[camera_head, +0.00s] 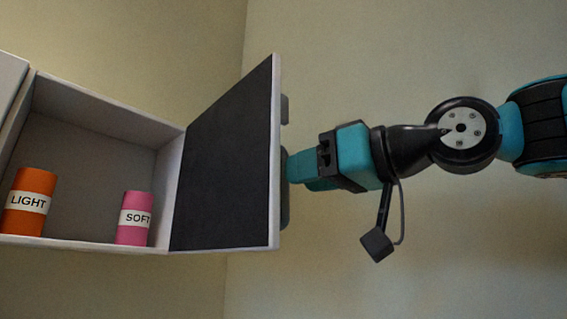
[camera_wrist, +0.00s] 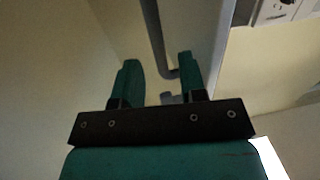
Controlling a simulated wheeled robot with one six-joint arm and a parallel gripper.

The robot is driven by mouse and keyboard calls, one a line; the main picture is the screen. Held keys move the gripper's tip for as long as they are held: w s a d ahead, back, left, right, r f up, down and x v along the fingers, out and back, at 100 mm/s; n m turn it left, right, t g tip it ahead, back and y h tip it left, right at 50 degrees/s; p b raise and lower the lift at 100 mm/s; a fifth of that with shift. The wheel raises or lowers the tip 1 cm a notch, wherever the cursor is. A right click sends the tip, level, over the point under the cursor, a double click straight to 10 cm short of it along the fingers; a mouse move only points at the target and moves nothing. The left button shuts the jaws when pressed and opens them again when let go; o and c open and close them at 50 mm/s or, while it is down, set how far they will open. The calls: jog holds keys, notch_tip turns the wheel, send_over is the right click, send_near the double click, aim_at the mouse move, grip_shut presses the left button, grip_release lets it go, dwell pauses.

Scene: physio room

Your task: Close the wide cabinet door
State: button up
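The wide cabinet door (camera_head: 222,165) stands open at the right side of the white cabinet (camera_head: 90,108), its dark inner face showing. In the wrist view the pale outer face of the door (camera_wrist: 195,25) is ahead of my gripper, with a dark bar handle (camera_wrist: 152,30) on it. My gripper (camera_head: 295,168) is at the outer side of the door, close to it; its tips are partly hidden by the door edge. In the wrist view its two teal fingers (camera_wrist: 158,62) are apart, with the handle's end between them, nearer the right finger. I cannot tell whether they touch it.
An orange roll labelled LIGHT (camera_head: 30,201) and a pink roll labelled SOFT (camera_head: 134,218) stand inside the cabinet, behind its front edge. Another white panel (camera_head: 10,80) shows at the far left. A plain wall lies behind; the space right of the door holds only my arm.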

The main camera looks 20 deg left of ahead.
aim_at(285, 215)
jog(key=shift+p+x, duration=0.65)
jog(key=shift+x, duration=1.55)
grip_shut()
